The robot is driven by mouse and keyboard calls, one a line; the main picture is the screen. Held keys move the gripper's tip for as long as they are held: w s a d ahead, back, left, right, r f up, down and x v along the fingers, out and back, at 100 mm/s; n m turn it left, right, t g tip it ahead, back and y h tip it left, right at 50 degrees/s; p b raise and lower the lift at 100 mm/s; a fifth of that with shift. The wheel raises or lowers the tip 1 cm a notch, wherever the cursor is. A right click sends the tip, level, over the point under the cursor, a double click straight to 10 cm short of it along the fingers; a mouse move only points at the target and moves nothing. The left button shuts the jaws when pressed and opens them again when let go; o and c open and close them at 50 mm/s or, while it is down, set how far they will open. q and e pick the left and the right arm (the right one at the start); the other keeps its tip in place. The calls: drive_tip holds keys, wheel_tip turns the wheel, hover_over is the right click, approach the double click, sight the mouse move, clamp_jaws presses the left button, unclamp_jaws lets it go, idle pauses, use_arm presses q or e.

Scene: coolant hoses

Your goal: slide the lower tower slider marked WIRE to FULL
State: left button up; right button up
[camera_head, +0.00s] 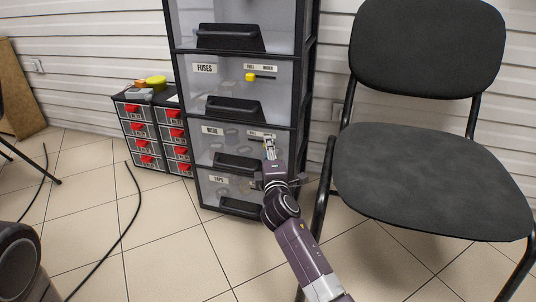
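The clear drawer tower (306,90) stands against the wall, with drawers labelled FUSES, WIRE and TAPE in view. The WIRE drawer (212,148) has a small label strip at its upper right, partly readable. My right gripper (269,148) reaches up from below, its tips in front of the right part of the WIRE drawer, just under that strip. The lower slider's knob is hidden behind or between the fingers, so its position and any contact cannot be told. The finger gap is too small to judge. My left gripper is out of view.
The FUSES drawer (204,84) has a yellow slider knob (250,77) at the left, FULL end of its slot. Black drawer handles protrude. A dark chair (430,175) stands close on the right. Red-handled small drawers (145,135) stand left. A black hose (125,225) lies on the floor.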

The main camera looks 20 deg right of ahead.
drive_tip(key=shift+w, duration=0.3)
clamp_jaws()
idle(0.3)
